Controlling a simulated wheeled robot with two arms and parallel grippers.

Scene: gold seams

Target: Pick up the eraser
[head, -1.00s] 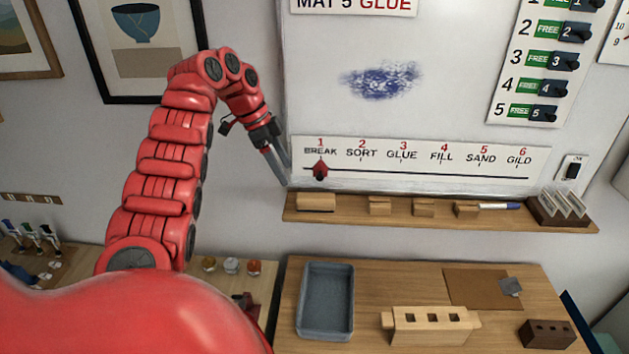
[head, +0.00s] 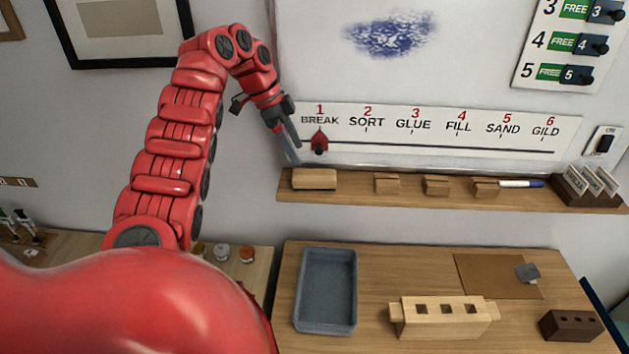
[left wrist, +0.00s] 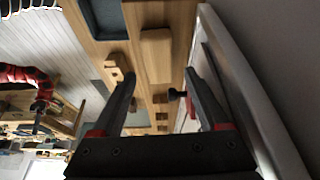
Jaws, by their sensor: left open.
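The eraser (head: 314,180) is a pale wooden block lying at the left end of the wall ledge under the whiteboard. It also shows in the left wrist view (left wrist: 156,55), at the top middle, beyond the fingertips. My left gripper (head: 291,148) is open and empty, just above and left of the eraser, close to the board. In the left wrist view its two fingers (left wrist: 160,76) are spread apart, and the eraser appears between their lines, clear of both. A red arm, probably my right one, shows small at the left of that view; its jaws are too small to read.
The ledge (head: 350,191) also bears several small wooden blocks, a marker (head: 521,184) and a card holder (head: 588,187). The whiteboard's step strip with a red slider (head: 319,142) is beside the gripper. Below stands a table with a grey tray (head: 327,318) and a slotted wooden block (head: 443,319).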

